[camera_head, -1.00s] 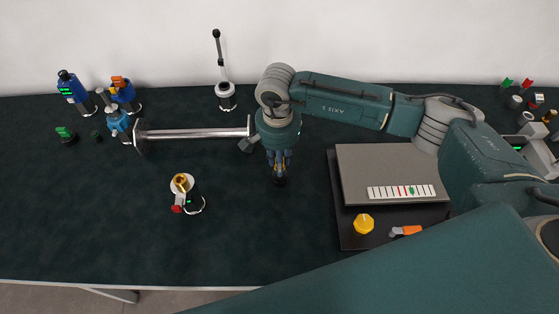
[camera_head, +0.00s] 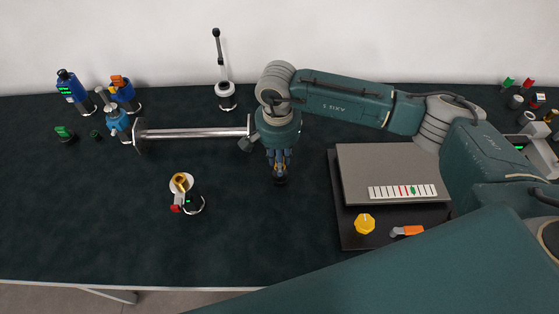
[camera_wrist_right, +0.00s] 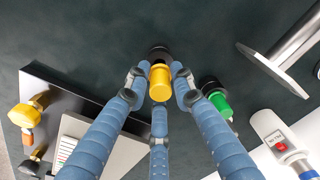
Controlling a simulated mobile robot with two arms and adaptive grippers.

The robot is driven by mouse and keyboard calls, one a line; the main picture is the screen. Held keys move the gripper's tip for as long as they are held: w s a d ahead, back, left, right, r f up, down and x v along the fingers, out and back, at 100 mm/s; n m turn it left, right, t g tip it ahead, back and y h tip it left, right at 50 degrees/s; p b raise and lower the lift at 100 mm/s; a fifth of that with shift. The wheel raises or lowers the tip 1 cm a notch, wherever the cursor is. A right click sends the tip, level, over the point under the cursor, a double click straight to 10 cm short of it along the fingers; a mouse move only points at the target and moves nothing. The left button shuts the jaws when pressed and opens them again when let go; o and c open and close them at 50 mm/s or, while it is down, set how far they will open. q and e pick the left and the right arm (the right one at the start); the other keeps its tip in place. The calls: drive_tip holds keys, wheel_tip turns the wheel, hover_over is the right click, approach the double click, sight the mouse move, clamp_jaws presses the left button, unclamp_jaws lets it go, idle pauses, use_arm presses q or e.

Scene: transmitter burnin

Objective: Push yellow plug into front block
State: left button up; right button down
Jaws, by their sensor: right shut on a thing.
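The yellow plug (camera_wrist_right: 160,80) is held between the fingertips of my right gripper (camera_wrist_right: 159,82) in the right wrist view. A dark round block (camera_wrist_right: 159,54) lies right beyond the plug, in line with it; I cannot tell how deep the plug sits in it. In the head view my right gripper (camera_head: 279,170) points down at the table, with the dark block (camera_head: 280,181) just under its fingertips. The plug is hidden there by the fingers. A green plug (camera_wrist_right: 219,101) on a black block stands beside the gripper in the wrist view. My left gripper is out of view.
A metal rod with end flanges (camera_head: 195,133) lies left of the gripper. A grey panel (camera_head: 385,165) with a yellow knob (camera_head: 364,224) and an orange lever (camera_head: 407,231) is to the right. A brass-topped fitting (camera_head: 187,195) stands front left.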

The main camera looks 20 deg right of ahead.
idle(0.4)
drive_tip(key=shift+b, duration=0.4)
drive_tip(key=shift+b, duration=0.4)
idle(0.5)
drive_tip(key=shift+f+b, duration=1.45)
drive_tip(key=shift+b, duration=0.15)
drive_tip(key=c, duration=1.4)
unclamp_jaws()
drive_tip(key=shift+r, duration=0.3)
wheel_tip(320, 180, up, 12)
drive_tip(key=shift+s+a+f, duration=0.1)
drive_tip(key=shift+s+f, duration=0.05)
drive_tip(key=shift+f, duration=0.1)
